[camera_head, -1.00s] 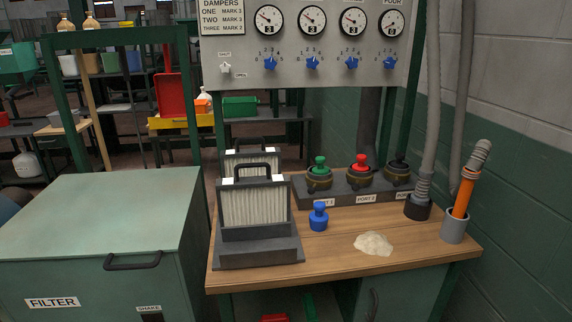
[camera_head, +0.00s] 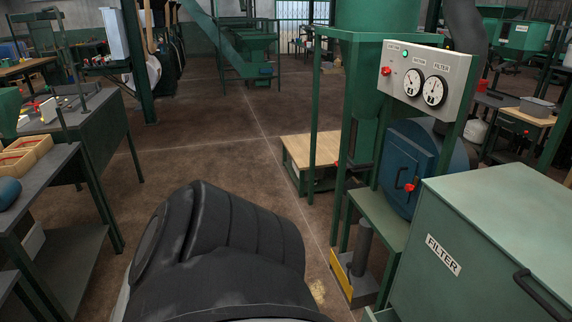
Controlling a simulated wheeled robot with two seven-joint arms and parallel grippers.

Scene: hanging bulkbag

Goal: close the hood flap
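I cannot make out a hood flap in the current head view. A blue round housing (camera_head: 451,151) with a square blue door (camera_head: 405,172) stands at right, below a grey gauge panel (camera_head: 420,82). The door looks shut and has a red knob (camera_head: 409,187). I cannot tell whether this door has anything to do with the hood. Neither of my grippers is in view. A dark, rounded part that looks like my own arm fills the bottom centre and hides the floor there.
A green cabinet labelled FILTER (camera_head: 490,225) stands close at lower right. A yellow-edged stand (camera_head: 345,280) and a wooden-topped platform (camera_head: 309,151) are near the centre. Dark benches (camera_head: 85,125) line the left. Open brown floor (camera_head: 215,135) lies between them.

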